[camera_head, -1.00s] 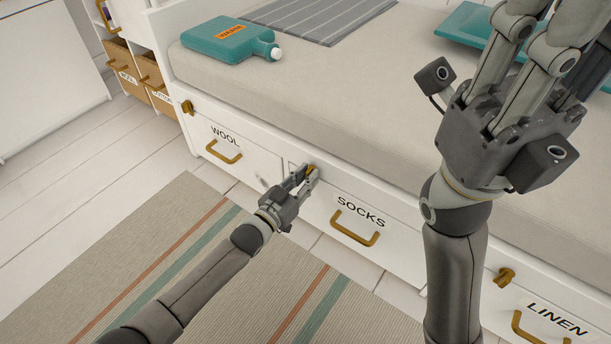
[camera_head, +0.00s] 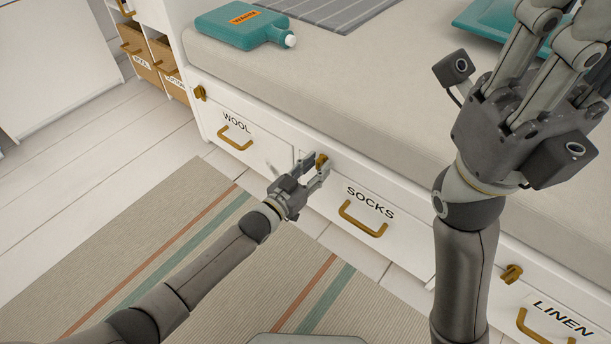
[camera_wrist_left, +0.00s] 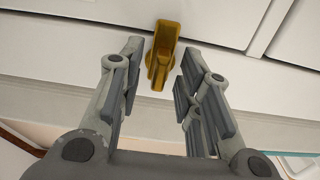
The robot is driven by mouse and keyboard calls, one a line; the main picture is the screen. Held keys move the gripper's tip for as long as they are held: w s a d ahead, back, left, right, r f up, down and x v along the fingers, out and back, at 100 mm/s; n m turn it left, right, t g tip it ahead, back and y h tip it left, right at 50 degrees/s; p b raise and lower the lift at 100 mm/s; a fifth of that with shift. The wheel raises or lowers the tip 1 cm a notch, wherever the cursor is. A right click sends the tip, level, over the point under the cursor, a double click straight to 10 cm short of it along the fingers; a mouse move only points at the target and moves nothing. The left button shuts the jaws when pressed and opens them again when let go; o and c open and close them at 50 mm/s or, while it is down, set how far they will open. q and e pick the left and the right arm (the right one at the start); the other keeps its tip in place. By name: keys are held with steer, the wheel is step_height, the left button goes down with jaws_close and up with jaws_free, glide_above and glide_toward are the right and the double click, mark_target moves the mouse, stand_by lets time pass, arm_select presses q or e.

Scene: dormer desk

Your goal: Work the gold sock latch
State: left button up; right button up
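The gold sock latch (camera_head: 321,160) is on the white frame above the upper left corner of the SOCKS drawer (camera_head: 352,213). In the left wrist view the latch (camera_wrist_left: 162,52) lies just beyond and between the two fingertips. My left gripper (camera_head: 316,168) is open in front of it, and it also shows in the left wrist view (camera_wrist_left: 158,75) with empty space between its fingers. I see no clear contact with the latch. My right gripper (camera_head: 545,75) is raised high over the bed at the right, with its fingers spread apart and nothing visible between them.
The WOOL drawer (camera_head: 258,150) and its latch (camera_head: 200,93) are to the left, the LINEN drawer (camera_head: 520,300) and its latch (camera_head: 511,273) to the right. A teal bottle (camera_head: 238,28) lies on the mattress (camera_head: 330,85). A striped rug (camera_head: 170,240) covers the floor.

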arm_select(q)
steer(key=v, duration=1.1)
steer(key=shift+s+a, duration=0.2)
steer(key=shift+s, duration=0.1)
